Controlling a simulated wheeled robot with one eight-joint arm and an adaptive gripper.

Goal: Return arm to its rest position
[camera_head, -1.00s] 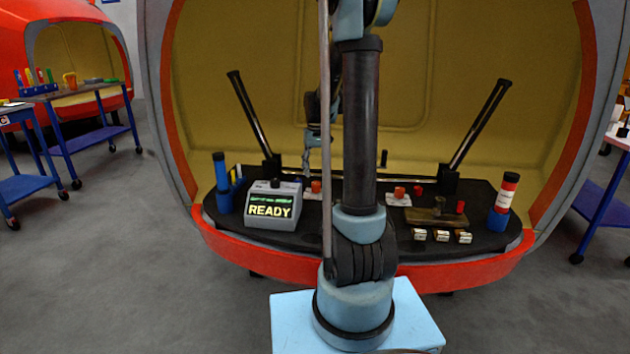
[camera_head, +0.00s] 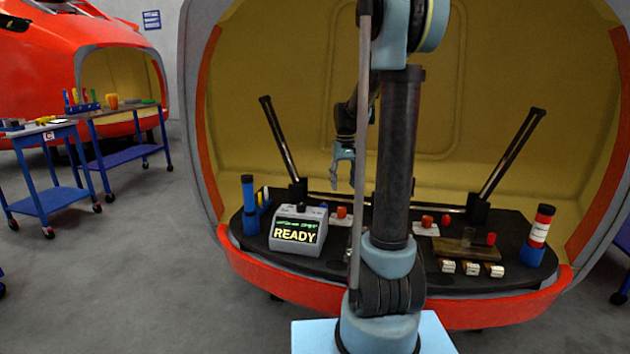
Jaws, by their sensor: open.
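My arm stands upright in front of the open nosecone (camera_head: 490,313), its upper part running out of the top of the view. My gripper (camera_head: 343,184) hangs from the forearm behind the arm's column, pointing down. It is open and empty, in the air above the black shelf, apart from the things on it. Its far side is partly hidden by my own arm. Below it, a red knob on a white plate (camera_head: 339,216) sits on the shelf.
A grey box (camera_head: 298,230) reading READY stands left on the shelf. A blue cylinder (camera_head: 249,205) and a red-white cylinder (camera_head: 541,226) stand near its ends. Two black struts (camera_head: 281,139) rise inside. Blue carts (camera_head: 60,165) stand at left; the grey floor between is clear.

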